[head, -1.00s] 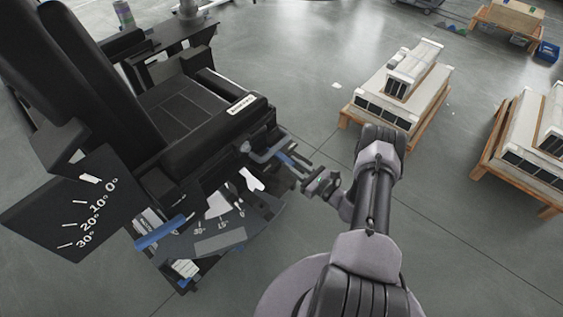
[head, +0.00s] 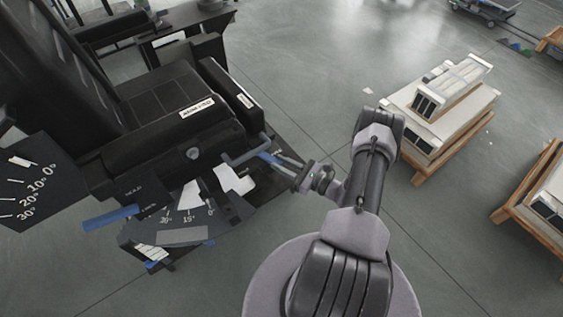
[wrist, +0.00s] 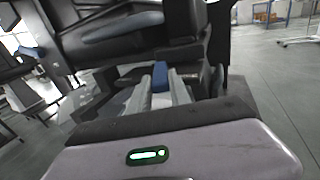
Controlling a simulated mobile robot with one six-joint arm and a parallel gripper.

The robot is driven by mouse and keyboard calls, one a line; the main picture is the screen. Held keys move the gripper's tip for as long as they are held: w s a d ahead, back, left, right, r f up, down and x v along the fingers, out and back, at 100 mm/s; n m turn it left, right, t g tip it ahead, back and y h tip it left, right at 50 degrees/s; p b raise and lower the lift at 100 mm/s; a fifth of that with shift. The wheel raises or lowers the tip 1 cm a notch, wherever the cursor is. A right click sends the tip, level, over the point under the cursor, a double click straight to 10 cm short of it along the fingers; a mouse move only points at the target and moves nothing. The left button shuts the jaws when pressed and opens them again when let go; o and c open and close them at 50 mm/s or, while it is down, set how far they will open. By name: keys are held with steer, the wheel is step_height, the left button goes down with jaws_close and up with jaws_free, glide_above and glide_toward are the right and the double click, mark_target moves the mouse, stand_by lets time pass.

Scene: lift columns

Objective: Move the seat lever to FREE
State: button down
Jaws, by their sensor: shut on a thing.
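A large black seat (head: 165,105) fills the left of the head view. A grey lever with a blue grip (head: 267,157) sticks out from its near side. My gripper (head: 275,161) is shut on this blue grip; the wrist view shows the blue grip (wrist: 160,77) between the two pale fingers. A second blue handle (head: 110,217) projects at the seat's lower left, beside a small "HOLD" label (head: 133,190). The other word by that label is too small to read surely. My gripper is well right of that handle.
A dark plate marked 30°, 15°, 0° (head: 185,236) lies below the seat's side. Another angle plate (head: 30,190) stands at far left. Pallets with white units (head: 440,110) stand right.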

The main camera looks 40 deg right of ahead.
stand_by(0.3)
steer(key=c, duration=1.2)
jaws_free()
steer(key=shift+d, duration=0.1)
steer(key=p+v, duration=0.3)
steer(key=v, duration=1.4)
steer(key=shift+s, duration=0.15)
